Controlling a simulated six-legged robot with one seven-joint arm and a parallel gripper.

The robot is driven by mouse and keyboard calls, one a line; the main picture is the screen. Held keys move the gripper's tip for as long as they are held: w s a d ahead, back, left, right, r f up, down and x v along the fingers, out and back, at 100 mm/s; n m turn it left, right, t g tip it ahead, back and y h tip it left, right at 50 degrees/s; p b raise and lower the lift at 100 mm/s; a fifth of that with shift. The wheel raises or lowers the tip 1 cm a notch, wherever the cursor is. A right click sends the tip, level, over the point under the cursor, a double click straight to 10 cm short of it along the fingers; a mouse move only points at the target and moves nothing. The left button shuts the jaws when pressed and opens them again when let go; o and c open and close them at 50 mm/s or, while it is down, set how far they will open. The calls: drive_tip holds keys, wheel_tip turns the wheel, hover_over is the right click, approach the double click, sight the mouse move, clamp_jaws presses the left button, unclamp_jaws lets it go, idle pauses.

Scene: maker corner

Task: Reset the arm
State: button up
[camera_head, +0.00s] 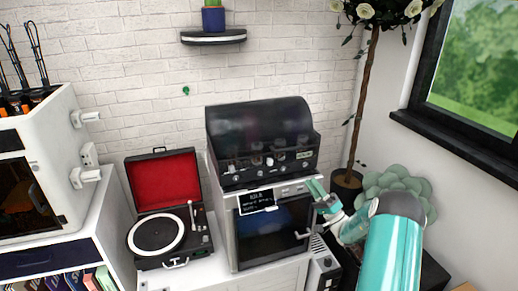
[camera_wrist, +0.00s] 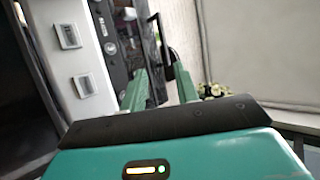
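My gripper (camera_head: 318,194) is in front of the right side of the white appliance with the dark glass door (camera_head: 272,232). In the head view my turquoise arm reaches in from the lower right. In the wrist view the two green fingers of my gripper (camera_wrist: 161,74) stand apart, with nothing seen held between them. A dark handle-like bar (camera_wrist: 163,40) shows beyond the fingertips. I cannot tell whether a finger touches it.
A black machine (camera_head: 262,140) stands on the appliance. An open red-lined record player (camera_head: 166,208) is to its left, and a white cabinet (camera_head: 88,120) is further left. A potted tree (camera_head: 364,100) and pale green plant (camera_head: 392,188) are close to my arm. A window (camera_head: 475,65) is right.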

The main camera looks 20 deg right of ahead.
drive_tip(key=shift+a+r, duration=0.1)
drive_tip(key=s+a+r+n+g+y, duration=0.25)
drive_tip(key=a+r+g, duration=0.25)
drive_tip(key=a+g, duration=0.45)
drive_tip(key=s+a+r+n+g+y, duration=0.2)
drive_tip(key=a+r+n+g, duration=0.4)
drive_tip(key=a, duration=0.7)
drive_tip(key=s+a+m+g+h, duration=0.1)
drive_tip(key=s+a+g+h, duration=0.3)
drive_tip(key=s, duration=0.5)
drive_tip(key=s+a+g+h, duration=0.2)
drive_tip(key=s+a+h, duration=0.4)
drive_tip(key=s, duration=0.2)
drive_tip(key=s+d+r+t+h, duration=0.2)
drive_tip(key=s+d+t+h, duration=0.2)
drive_tip(key=s, duration=0.7)
drive_tip(key=d+h, duration=0.2)
drive_tip(key=h, duration=0.2)
drive_tip(key=shift+t, duration=0.35)
drive_tip(key=shift+s+m+h, duration=0.1)
drive_tip(key=shift+m+h, duration=0.15)
